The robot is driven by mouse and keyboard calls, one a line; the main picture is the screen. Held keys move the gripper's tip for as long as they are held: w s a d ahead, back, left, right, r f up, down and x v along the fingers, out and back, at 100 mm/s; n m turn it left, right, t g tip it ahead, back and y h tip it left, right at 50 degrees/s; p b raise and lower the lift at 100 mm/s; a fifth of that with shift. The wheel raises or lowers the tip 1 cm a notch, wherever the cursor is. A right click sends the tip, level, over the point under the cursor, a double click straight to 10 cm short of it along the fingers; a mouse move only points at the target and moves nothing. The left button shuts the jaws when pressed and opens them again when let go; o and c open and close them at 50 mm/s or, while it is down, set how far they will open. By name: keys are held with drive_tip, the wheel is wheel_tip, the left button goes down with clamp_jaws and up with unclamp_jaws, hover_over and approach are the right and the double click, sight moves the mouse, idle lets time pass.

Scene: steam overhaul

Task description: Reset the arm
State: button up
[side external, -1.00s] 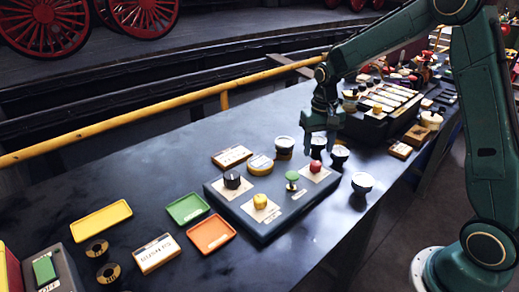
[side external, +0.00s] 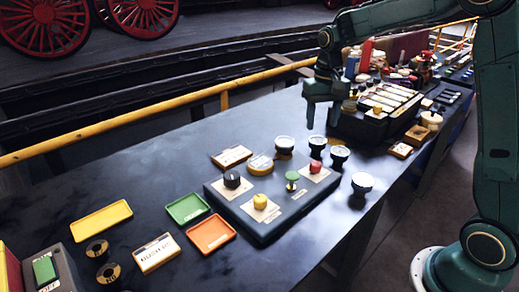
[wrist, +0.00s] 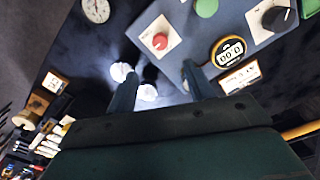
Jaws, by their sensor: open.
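My gripper (side external: 322,118) is open and empty, held in the air at the back of the workbench, left of the long dark rack. In the wrist view its two fingers (wrist: 159,76) are spread apart with nothing between them but bench and pale round objects beyond. The blue-grey control panel (side external: 262,228) lies below and nearer the camera. It carries a black knob (side external: 232,180), a yellow knob (side external: 260,201), a green knob (side external: 292,176) and a red knob (side external: 316,167). The red knob also shows in the wrist view (wrist: 160,41). My gripper is clear of the panel.
Several round gauges (side external: 362,182) stand behind and right of the panel. A yellow tray (side external: 101,220), green tray (side external: 188,208) and orange tray (side external: 211,234) lie to its left. The dark rack (side external: 362,126) holds labelled strips. A yellow rail (side external: 150,119) runs behind the bench.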

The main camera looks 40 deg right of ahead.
drive_tip(key=s+a+r+n+t, duration=0.2)
drive_tip(key=s+a, duration=0.1)
drive_tip(key=s, duration=0.5)
drive_tip(key=s+a+r+n+t, duration=0.1)
drive_tip(key=s+a+r, duration=0.1)
drive_tip(key=s, duration=0.6)
drive_tip(key=s+a+r+n+t, duration=0.2)
drive_tip(key=s+a, duration=0.3)
drive_tip(key=s, duration=0.3)
drive_tip(key=shift+s+r+n+t, duration=0.3)
drive_tip(key=shift+r, duration=0.3)
drive_tip(key=shift+w, duration=0.1)
